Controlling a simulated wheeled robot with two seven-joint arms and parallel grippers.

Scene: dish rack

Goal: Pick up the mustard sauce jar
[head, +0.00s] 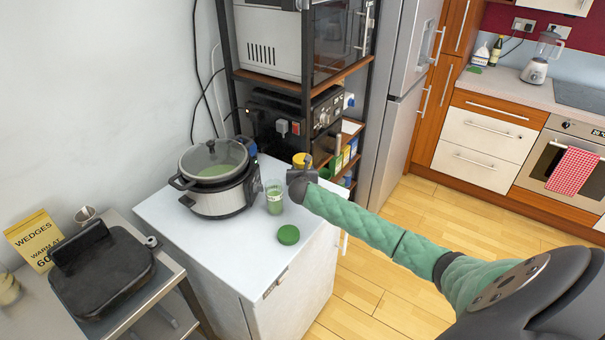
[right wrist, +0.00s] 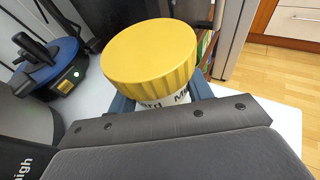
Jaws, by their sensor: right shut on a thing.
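The mustard sauce jar has a ribbed yellow lid (right wrist: 150,50), and a strip of its white label (right wrist: 165,103) with dark letters shows below the lid in the right wrist view. In the head view its yellow lid (head: 301,160) shows at the back right of the white counter, partly behind my gripper. My right gripper (head: 300,178) is shut on the jar, with a blue finger on each side below the lid. I cannot tell whether the jar touches the counter. My left gripper is in neither view.
A slow cooker (head: 222,195) with a glass lid stands left on the white counter (head: 245,245). A green glass (head: 274,197) stands between it and my gripper, and a green round lid (head: 288,235) lies in front. A metal shelf (head: 290,85) stands behind. The counter's front is clear.

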